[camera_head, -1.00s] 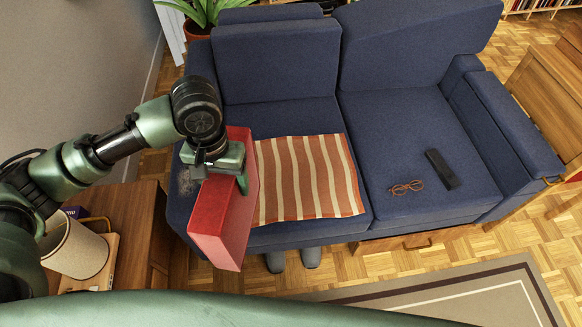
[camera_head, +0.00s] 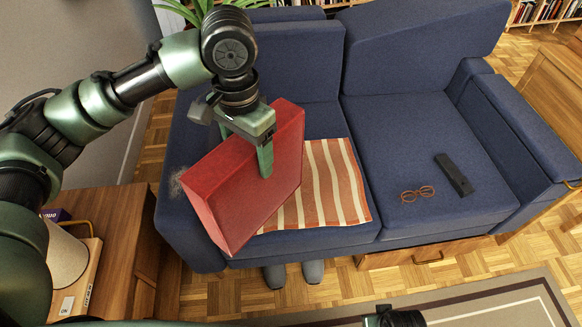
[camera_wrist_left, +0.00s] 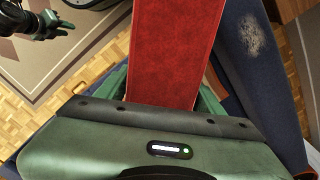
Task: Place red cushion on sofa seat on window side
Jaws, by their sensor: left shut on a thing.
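The red cushion (camera_head: 240,180) is a thick square block, tilted, in my left gripper (camera_head: 264,160). One green finger lies across its near face; the other is hidden. The cushion is in front of the left sofa seat and the left part of the striped blanket. Its red edge fills the middle of the left wrist view (camera_wrist_left: 175,50), between the fingers. The blue sofa (camera_head: 410,145) has two seats. My right gripper (camera_wrist_left: 48,25) shows small at the top left of the left wrist view, apart from the cushion; its jaw opening is unclear.
A striped blanket (camera_head: 335,180) lies on the left seat. Glasses (camera_head: 418,193) and a black remote (camera_head: 454,174) lie on the right seat. A grey fuzzy patch (camera_head: 177,183) is on the left armrest. A wooden cabinet (camera_head: 125,225) with a lamp (camera_head: 66,255) stands at left.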

